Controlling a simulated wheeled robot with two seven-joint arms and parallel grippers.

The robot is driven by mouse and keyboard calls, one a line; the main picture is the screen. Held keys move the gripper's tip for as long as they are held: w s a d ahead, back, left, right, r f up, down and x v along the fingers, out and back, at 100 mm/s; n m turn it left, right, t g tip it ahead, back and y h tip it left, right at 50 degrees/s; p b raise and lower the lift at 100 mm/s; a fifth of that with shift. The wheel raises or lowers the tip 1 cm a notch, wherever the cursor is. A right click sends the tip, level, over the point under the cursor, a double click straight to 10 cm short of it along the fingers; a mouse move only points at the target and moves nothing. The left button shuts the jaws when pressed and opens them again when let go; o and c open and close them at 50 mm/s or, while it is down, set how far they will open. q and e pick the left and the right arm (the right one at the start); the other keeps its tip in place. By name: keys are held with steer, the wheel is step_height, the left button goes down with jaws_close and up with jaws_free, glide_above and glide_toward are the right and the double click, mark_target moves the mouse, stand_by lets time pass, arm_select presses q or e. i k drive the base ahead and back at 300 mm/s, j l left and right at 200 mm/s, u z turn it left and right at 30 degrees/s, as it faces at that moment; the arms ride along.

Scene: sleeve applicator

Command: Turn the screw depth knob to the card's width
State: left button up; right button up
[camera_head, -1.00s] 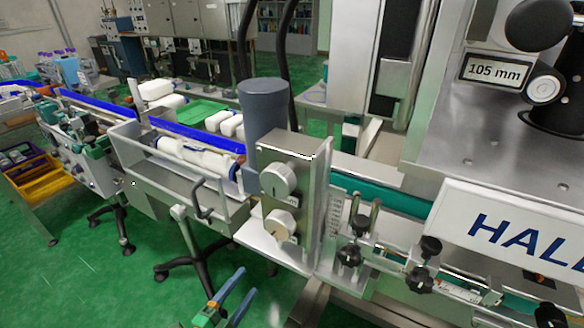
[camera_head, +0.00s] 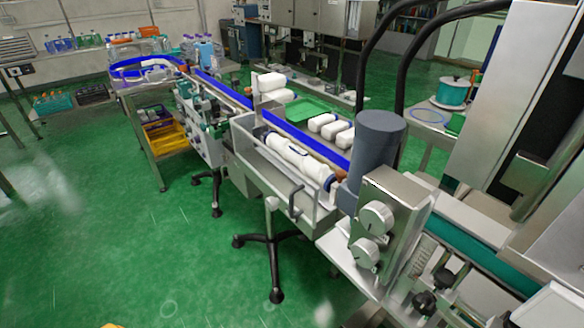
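Two round pale knobs sit one above the other on the steel box in front of the grey cylinder: an upper knob (camera_head: 376,217) and a lower knob (camera_head: 365,252). Each has a thin dark mark on its face. Any labels are too small to read, so I cannot tell which is the screw depth knob. No card with a readable width is in view. Neither of my grippers can be made out; only a small orange piece shows at the bottom edge, too little to identify.
A grey cylinder (camera_head: 374,150) stands behind the knob box (camera_head: 405,205). A steel trough with a white roll (camera_head: 298,160) lies left of it. Black clamp knobs (camera_head: 424,303) are at lower right. Green floor (camera_head: 120,235) at left is open.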

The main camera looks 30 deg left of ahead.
mark_target(272, 203)
steer(key=k+j+u, duration=0.1)
steer(key=j+u, duration=1.2)
steer(key=u, duration=0.15)
steer(key=i+j+u, duration=0.15)
steer(key=j+u, duration=0.3)
steer(key=i+j+u, duration=0.2)
steer(key=u, duration=0.3)
steer(key=i+j+u, duration=0.25)
steer(key=j+u, duration=0.25)
steer(key=i+j+u, duration=0.1)
steer(key=i+u, duration=0.15)
steer(key=u, duration=0.2)
steer(key=i+u, duration=0.3)
steer(key=u, duration=0.2)
steer(key=z, duration=4.3)
